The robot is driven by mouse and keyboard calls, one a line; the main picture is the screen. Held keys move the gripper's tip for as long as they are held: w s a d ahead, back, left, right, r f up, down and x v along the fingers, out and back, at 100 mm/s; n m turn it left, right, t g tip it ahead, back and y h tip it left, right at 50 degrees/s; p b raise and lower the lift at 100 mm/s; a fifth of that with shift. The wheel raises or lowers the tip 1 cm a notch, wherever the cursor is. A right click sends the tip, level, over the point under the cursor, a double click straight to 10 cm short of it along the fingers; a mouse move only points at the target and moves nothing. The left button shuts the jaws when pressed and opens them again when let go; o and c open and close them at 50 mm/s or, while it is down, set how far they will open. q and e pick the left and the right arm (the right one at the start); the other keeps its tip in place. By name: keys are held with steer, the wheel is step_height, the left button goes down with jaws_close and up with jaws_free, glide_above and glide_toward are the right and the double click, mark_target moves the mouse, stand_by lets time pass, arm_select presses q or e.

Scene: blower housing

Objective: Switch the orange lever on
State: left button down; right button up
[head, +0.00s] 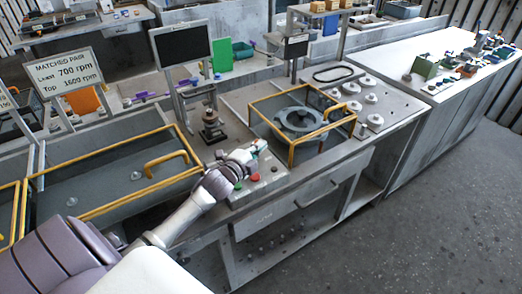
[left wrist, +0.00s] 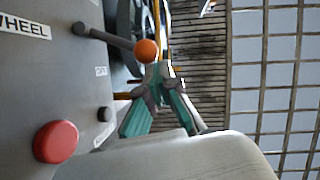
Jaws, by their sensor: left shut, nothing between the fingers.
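The lever shows in the left wrist view as a grey rod ending in an orange ball (left wrist: 146,50), sticking out from a grey control panel (left wrist: 65,85). My left gripper (left wrist: 160,72) has teal-padded fingers that come together at the tips, shut and empty. The tips are right beside the orange ball; I cannot tell whether they touch it. In the head view my left gripper (head: 259,147) is over the panel's back part, and I cannot make out the lever there. My right gripper is in neither view.
A red button (left wrist: 55,141) and a black knob (left wrist: 104,114) are on the panel near the fingers. A yellow-framed guard (head: 322,133) around a round housing (head: 300,119) stands right of the gripper. A monitor (head: 182,44) stands behind.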

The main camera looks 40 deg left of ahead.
arm_select(q)
step_height(320, 180, up, 10)
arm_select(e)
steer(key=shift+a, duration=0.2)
arm_select(q)
steer(key=shift+f, duration=0.1)
